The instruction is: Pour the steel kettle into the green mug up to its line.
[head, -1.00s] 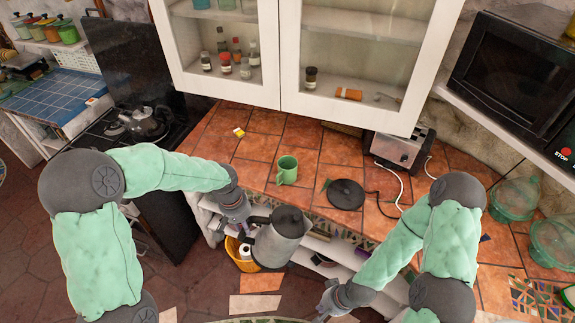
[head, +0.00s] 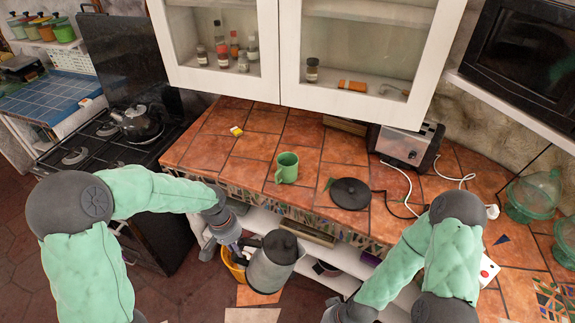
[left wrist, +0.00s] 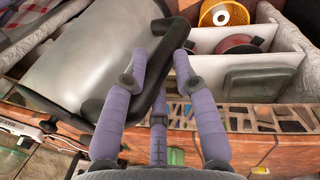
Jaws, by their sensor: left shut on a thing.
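The steel kettle (head: 272,266), grey with a dark lid and black handle, hangs in front of the counter's edge, roughly upright. My left gripper (head: 240,244) is shut on its handle. In the left wrist view, the fingers (left wrist: 162,62) close around the black handle (left wrist: 148,98), beside the large steel body (left wrist: 85,60). The green mug (head: 286,168) stands upright on the counter, apart from the kettle and beyond it; its line cannot be made out. My right gripper (head: 340,315) is cut off at the bottom edge, so its fingers cannot be judged.
A dark round base (head: 350,194) with a cord lies right of the mug. A toaster (head: 405,143) stands behind it. A white wall cabinet (head: 290,60) overhangs the back. A yellow basket (head: 234,266) is on the shelf under the counter. Counter left of the mug is mostly clear.

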